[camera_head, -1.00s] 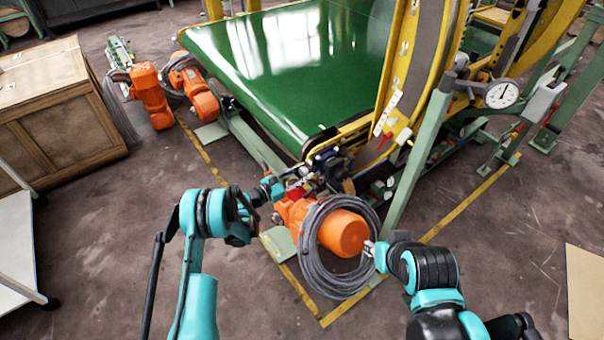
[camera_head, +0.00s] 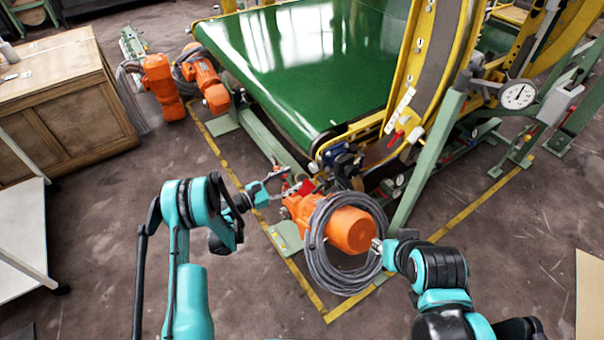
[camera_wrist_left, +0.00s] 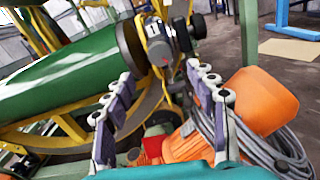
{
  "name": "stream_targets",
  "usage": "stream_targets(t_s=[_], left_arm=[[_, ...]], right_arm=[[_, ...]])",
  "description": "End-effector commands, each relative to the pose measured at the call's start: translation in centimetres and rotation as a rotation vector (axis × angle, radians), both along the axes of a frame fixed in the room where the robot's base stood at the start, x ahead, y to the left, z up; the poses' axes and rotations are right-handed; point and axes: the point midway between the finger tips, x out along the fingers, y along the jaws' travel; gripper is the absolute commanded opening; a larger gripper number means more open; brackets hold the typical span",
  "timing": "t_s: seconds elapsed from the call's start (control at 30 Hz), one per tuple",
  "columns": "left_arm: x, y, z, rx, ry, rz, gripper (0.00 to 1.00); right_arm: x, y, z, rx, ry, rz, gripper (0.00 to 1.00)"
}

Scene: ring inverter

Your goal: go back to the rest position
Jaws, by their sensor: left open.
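My left gripper (camera_head: 278,186) is open beside the orange motor (camera_head: 350,230) at the corner of the green conveyor (camera_head: 310,60). The left wrist view shows its two fingers (camera_wrist_left: 160,75) spread apart with nothing between them. Beyond them are the conveyor's end roller and a dark fitting (camera_wrist_left: 160,42). The motor (camera_wrist_left: 262,100) is on the right there. My right gripper (camera_head: 379,248) is small and partly hidden by its own wrist, at the right edge of a grey cable coil (camera_head: 322,262) around the motor. I cannot tell whether it touches the coil or how its jaws stand.
A wooden cabinet (camera_head: 60,110) and a white cart (camera_head: 22,225) stand on the left. A green post (camera_head: 425,160) and a dial gauge (camera_head: 517,95) rise at the right. Bare floor lies in front.

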Motion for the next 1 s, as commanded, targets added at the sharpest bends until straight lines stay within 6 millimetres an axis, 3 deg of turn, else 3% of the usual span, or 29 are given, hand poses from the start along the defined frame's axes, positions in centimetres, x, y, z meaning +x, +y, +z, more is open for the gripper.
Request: stream_targets(t_s=[0.2, 0.77, 0.87, 1.0], left_arm=[[-1.3, 1.8, 0.0, 0.0, 0.0, 0.001, 0.57], [-1.4, 1.9, 0.1, 0.002, -0.001, -0.001, 0.57], [-1.2, 1.8, 0.8, 0.034, -0.011, -0.001, 0.57], [-0.8, 1.2, 3.7, 0.184, -0.064, -0.009, 0.57]], right_arm=[[0.0, 0.0, 0.0, 0.0, 0.0, 0.0, 0.33], [0.0, 0.0, 0.0, 0.0, 0.0, 0.0, 0.33], [0.0, 0.0, 0.0, 0.0, 0.0, 0.0, 0.33], [0.0, 0.0, 0.0, 0.0, 0.0, 0.0, 0.33]])
